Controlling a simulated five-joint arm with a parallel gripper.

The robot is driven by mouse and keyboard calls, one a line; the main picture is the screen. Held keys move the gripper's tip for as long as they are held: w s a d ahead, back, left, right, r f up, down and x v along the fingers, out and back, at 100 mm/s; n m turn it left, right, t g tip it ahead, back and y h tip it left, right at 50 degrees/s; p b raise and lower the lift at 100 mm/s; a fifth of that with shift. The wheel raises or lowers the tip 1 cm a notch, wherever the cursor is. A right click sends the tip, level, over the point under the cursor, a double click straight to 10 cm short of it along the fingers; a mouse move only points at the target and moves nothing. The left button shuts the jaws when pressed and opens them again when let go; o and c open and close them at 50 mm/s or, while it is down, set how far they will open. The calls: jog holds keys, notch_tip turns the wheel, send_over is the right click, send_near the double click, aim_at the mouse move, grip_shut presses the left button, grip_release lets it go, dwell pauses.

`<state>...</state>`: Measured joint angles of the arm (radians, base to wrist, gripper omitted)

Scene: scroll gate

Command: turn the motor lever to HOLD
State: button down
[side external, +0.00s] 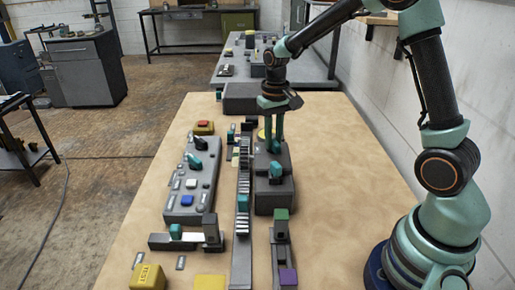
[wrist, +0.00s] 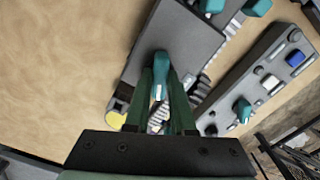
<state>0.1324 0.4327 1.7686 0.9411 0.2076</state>
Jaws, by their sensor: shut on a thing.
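A dark grey box (side external: 275,200) stands beside the toothed rack, in the middle of the table. It also fills the upper middle of the wrist view (wrist: 185,40). My gripper (side external: 273,151) points down over the far part of this box. In the wrist view, my gripper's fingers (wrist: 161,95) are shut on a teal lever (wrist: 160,62), one finger on each side. I cannot read any HOLD mark.
The toothed rack (side external: 243,185) runs along the box's left side. Left of it is a grey panel (side external: 176,205) with a teal lever (side external: 194,161) and several buttons. A yellow TEST block (side external: 148,277) stands at the front left. The table's right side (side external: 345,190) is clear.

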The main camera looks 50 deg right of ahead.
jog(key=n, duration=0.6)
jog(key=shift+n, duration=0.3)
jog(key=n, duration=0.6)
jog(key=shift+n, duration=0.3)
jog(key=c, duration=0.8)
grip_release()
jog(key=shift+o, duration=0.2)
jog(key=shift+r, duration=0.1)
notch_tip(320, 180, up, 12)
